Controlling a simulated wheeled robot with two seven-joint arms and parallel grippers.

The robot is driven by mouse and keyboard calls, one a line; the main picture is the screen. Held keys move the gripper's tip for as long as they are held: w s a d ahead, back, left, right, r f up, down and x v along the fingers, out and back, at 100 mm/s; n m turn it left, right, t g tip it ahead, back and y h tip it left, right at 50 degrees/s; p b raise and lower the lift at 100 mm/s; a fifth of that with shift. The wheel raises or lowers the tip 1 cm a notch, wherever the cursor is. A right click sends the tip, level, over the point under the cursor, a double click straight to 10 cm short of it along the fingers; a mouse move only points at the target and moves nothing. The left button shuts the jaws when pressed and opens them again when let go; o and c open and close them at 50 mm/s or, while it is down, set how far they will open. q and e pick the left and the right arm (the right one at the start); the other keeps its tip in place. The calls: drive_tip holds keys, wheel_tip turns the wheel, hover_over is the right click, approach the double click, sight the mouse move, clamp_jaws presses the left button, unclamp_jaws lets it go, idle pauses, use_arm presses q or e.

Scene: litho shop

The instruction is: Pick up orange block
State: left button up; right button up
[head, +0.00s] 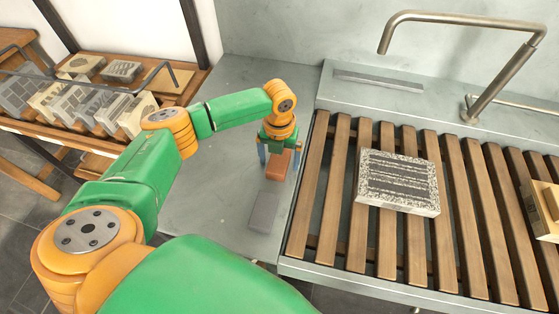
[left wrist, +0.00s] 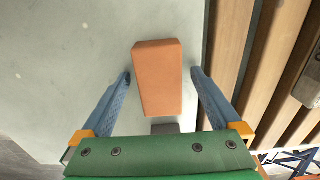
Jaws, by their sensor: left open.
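The orange block (head: 278,166) stands on the grey counter, just left of the wooden slats in the head view. In the left wrist view the orange block (left wrist: 160,78) lies between the two blue fingers. My left gripper (head: 276,156) is open above and around the block, with a finger on either side. In the left wrist view my left gripper (left wrist: 160,78) shows a gap between each finger and the block. The arm partly hides the block's top in the head view. My right gripper is not in view.
A grey block (head: 263,212) lies on the counter (head: 225,200) nearer to me. Wooden slats (head: 335,190) carry a speckled stone slab (head: 398,182). A metal tap (head: 500,75) rises behind. A rack of stones (head: 95,100) stands at left.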

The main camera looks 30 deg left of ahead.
use_arm(q)
drive_tip(key=shift+s+r, duration=0.1)
drive_tip(key=shift+s, duration=0.1)
drive_tip(key=c, duration=1.3)
drive_tip(key=shift+w, duration=0.15)
clamp_jaws()
